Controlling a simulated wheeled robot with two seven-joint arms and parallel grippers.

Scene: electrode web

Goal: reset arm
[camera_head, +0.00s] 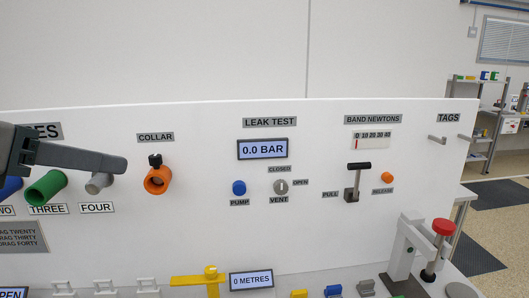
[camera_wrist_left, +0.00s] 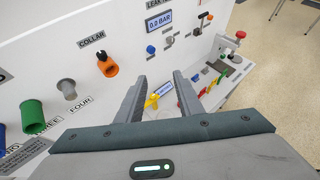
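My left gripper (camera_head: 95,160) reaches in from the left edge in the head view, in front of the white panel near the FOUR and COLLAR labels. In the left wrist view the two fingers of my left gripper (camera_wrist_left: 160,88) stand apart with nothing between them but the background panel and bench. My right gripper is in neither view.
The panel (camera_head: 205,160) carries an orange collar (camera_head: 157,180), a green tube (camera_head: 47,188), a grey tube (camera_head: 98,183), a blue pump button (camera_head: 239,188) and a black pull lever (camera_head: 353,182). A red-topped press (camera_head: 443,228) stands at the right. A yellow fixture (camera_head: 208,279) stands in front.

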